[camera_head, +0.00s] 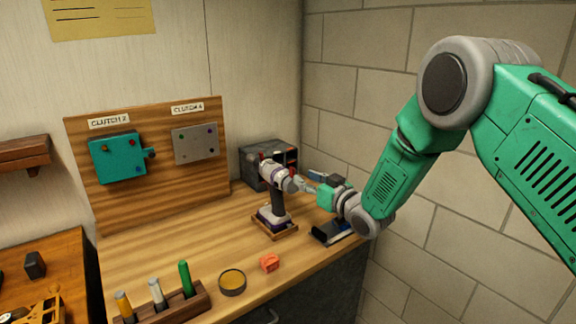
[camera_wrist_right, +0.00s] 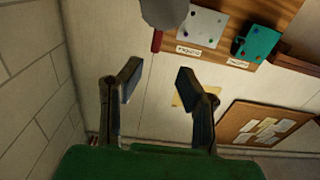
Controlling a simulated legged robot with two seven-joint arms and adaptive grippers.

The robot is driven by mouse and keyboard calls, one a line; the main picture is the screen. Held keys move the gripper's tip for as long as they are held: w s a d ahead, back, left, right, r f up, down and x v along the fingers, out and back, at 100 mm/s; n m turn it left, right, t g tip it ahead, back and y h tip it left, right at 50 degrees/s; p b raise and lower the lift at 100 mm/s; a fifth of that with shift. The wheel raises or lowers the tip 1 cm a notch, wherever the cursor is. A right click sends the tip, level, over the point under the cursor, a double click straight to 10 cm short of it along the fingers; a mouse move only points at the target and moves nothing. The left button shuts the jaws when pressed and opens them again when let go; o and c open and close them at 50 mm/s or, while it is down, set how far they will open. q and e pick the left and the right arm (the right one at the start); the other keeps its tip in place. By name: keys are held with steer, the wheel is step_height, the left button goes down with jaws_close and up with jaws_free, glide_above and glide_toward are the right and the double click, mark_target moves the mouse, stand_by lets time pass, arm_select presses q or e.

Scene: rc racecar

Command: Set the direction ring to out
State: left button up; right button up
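A pale grey and purple power drill (camera_head: 270,173) stands upright on a small wooden base (camera_head: 287,232) on the bench. Its grip is dark and its head carries purple bands; I cannot tell which part is the direction ring. My right gripper (camera_head: 304,185) reaches in from the right, close to the right end of the drill's head. Contact cannot be made out. In the right wrist view the gripper (camera_wrist_right: 158,85) has its two dark fingers apart with nothing between them. A rounded grey shape (camera_wrist_right: 165,12) shows beyond them at the top. My left gripper is not in view.
A dark box (camera_head: 262,152) stands behind the drill, against the brick wall. A wooden board (camera_head: 160,202) holds a teal box (camera_head: 117,158) and a grey plate (camera_head: 194,144). A screwdriver rack (camera_head: 190,308), a round tin (camera_head: 232,282) and an orange block (camera_head: 269,263) sit in front.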

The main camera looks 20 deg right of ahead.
mark_target(294, 170)
steer(key=x, duration=0.3)
steer(key=d+p+x, duration=0.1)
steer(key=x, duration=0.2)
steer(key=shift+w+f, duration=0.1)
steer(key=shift+w, duration=0.25)
steer(key=shift+w+a, duration=0.3)
steer(key=shift+w, duration=0.1)
steer(key=shift+a, duration=0.3)
steer(key=shift+d, duration=0.1)
jaws_close()
steer(key=shift+d, duration=0.15)
